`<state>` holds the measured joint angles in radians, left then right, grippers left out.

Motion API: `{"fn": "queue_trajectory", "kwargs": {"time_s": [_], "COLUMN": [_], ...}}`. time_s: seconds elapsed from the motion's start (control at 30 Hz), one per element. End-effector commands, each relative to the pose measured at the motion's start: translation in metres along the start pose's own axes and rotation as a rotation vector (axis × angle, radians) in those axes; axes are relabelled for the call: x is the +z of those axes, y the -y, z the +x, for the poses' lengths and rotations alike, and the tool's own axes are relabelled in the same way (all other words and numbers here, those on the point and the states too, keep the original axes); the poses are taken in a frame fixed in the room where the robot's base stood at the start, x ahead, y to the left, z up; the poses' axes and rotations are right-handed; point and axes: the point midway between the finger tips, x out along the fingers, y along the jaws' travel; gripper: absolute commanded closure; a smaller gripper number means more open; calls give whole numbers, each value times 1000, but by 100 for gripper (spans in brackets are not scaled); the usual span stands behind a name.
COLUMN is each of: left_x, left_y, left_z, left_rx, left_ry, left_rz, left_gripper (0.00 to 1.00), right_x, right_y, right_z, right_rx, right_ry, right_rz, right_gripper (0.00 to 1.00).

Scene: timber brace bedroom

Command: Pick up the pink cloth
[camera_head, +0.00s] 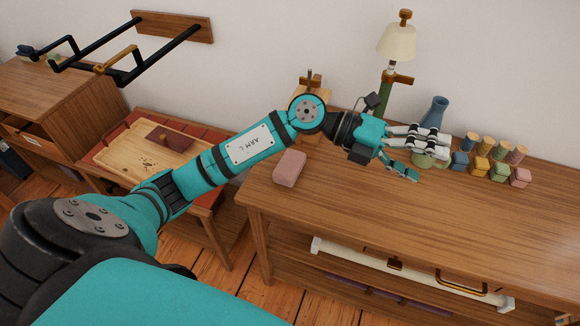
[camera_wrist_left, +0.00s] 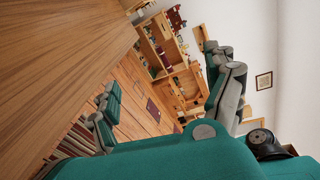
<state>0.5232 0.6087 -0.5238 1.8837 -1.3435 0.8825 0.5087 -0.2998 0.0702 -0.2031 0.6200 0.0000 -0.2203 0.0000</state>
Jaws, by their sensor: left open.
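The pink cloth (camera_head: 289,168) looks like a small folded block. It lies flat near the left end of the wooden desk (camera_head: 350,210), just below my left forearm in the head view. My left gripper (camera_head: 432,158) is open and empty over the desk, well to the right of the cloth, with its fingers pointing right. In the left wrist view my open fingers (camera_wrist_left: 155,65) frame the room and floor. The cloth does not show there. My right gripper is in neither view.
A green cup (camera_head: 424,160) is partly hidden behind my left fingers. A blue vase (camera_head: 434,112), a lamp (camera_head: 397,42) and several coloured blocks (camera_head: 480,165) stand toward the desk's back. A wooden tray (camera_head: 130,160) lies on the red bench. The desk's front middle is clear.

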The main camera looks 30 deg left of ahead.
Motion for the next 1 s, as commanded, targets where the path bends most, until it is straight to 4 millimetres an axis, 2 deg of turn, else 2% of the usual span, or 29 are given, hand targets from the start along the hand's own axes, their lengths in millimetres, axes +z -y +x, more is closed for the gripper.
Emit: {"fn": "queue_trajectory", "kwargs": {"time_s": [0.03,0.07,0.1,0.17,0.2,0.3,0.4,0.5,0.6,0.67,1.0], "left_x": [8,12,18,31,39,56,65,68,66,64,50], "left_y": [-24,-40,-60,-84,-96,-109,-109,-106,-110,-119,-189], "left_z": [-15,-26,-46,-83,-110,-177,-229,-260,-271,-272,-259], "left_rx": [178,287,434,647,781,1063,1258,1368,1412,1419,1414], "left_ry": [-62,-97,-134,-169,-182,-183,-165,-150,-146,-148,-151], "left_rz": [53,70,83,80,66,5,-67,-121,-147,-151,-148], "left_gripper": [13,13,13,13,13,13,13,13,13,13,13], "right_x": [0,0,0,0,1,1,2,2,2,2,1], "right_y": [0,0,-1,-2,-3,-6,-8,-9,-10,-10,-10], "right_z": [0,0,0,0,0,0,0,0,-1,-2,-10], "right_rx": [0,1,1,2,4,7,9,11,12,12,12], "right_ry": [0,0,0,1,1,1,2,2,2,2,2], "right_rz": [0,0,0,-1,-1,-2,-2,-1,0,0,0], "right_gripper": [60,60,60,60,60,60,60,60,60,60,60]}}
